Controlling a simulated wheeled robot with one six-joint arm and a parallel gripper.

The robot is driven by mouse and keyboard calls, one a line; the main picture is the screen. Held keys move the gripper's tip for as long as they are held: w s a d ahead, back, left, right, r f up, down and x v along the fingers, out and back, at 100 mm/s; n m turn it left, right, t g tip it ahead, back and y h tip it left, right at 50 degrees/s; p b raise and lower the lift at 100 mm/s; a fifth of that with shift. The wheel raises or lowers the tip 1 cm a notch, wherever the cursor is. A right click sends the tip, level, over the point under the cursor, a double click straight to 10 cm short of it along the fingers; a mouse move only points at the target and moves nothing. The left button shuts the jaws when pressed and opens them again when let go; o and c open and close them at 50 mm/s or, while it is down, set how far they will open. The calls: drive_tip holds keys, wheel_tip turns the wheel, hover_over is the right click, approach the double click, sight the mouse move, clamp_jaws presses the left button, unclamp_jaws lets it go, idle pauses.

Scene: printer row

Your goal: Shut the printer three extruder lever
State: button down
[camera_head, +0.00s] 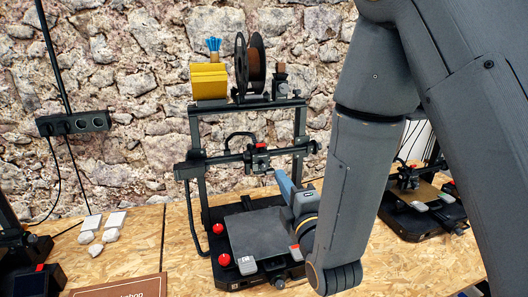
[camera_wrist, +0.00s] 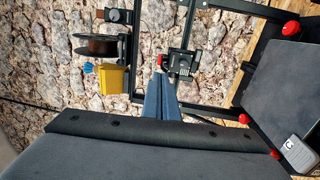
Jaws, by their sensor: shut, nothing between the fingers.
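The middle printer's extruder head (camera_head: 259,158) sits on its dark crossbar and has a red part on top. It also shows in the wrist view (camera_wrist: 181,62), with red on its left side. I cannot make out a separate lever or its position, nor read a printer number. My gripper (camera_head: 278,173) is just below and right of the extruder head in the head view, its blue-grey fingers together and empty. In the wrist view the fingertips (camera_wrist: 160,75) lie close to the red part; I cannot tell whether they touch.
The bed (camera_head: 252,232) lies below my gripper, with red knobs (camera_head: 224,260) at its left. A spool (camera_head: 256,62) and yellow box (camera_head: 209,82) top the frame. Another printer (camera_head: 425,200) stands right.

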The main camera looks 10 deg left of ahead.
sight(261, 146)
drive_tip(key=shift+s+a, duration=0.1)
drive_tip(key=shift+a, duration=0.2)
drive_tip(key=shift+b, duration=0.5)
drive_tip(key=b, duration=0.2)
drive_tip(key=w+b, duration=0.1)
drive_tip(key=b, duration=0.1)
drive_tip(key=shift+w+a+f, duration=0.1)
drive_tip(key=shift+w+a, duration=0.05)
drive_tip(key=shift+a, duration=0.15)
drive_tip(key=b, duration=0.5)
drive_tip(key=shift+w+a, duration=0.25)
drive_tip(key=shift+w, duration=0.15)
drive_tip(key=x, duration=1.1)
drive_tip(key=shift+w+a+r, duration=0.15)
drive_tip(key=shift+a+r, duration=0.05)
drive_tip(key=shift+r, duration=0.1)
